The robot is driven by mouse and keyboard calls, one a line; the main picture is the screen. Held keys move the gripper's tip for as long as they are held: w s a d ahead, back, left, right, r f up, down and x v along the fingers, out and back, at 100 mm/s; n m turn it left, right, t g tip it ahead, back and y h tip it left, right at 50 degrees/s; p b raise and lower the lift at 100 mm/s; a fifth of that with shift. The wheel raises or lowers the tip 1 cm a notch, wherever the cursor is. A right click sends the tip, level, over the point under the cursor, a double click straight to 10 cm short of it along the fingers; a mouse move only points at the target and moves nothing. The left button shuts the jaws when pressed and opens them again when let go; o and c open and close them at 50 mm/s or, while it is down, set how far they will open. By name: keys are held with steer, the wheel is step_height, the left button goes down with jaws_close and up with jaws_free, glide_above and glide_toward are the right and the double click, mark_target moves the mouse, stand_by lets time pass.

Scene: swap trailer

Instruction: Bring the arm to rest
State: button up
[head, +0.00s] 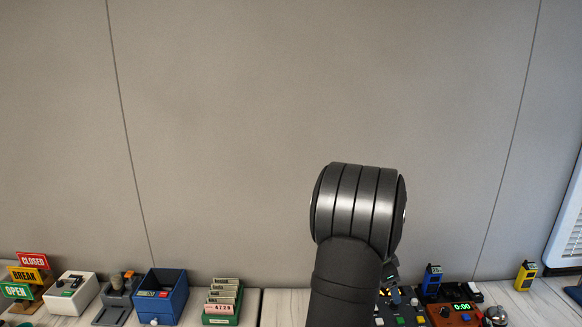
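My arm rises from the bottom edge, right of the middle, in the head view. Its large dark rounded joint stands in front of the grey wall (230,130). I cannot see whether anything is held.
Along the wall stand OPEN, BREAK and CLOSED signs (24,275), a white switch box (72,293), a grey holder (116,299), a blue bin (162,295) and a green card tray (222,303). Right of my arm are a brown timer box (455,313) and a yellow device (525,276).

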steer(key=w+a+n+t, duration=0.1)
steer(key=w+a+n, duration=0.1)
steer(key=w+a, duration=0.3)
steer(key=shift+w+a+n, duration=0.3)
steer(key=shift+a, duration=0.85)
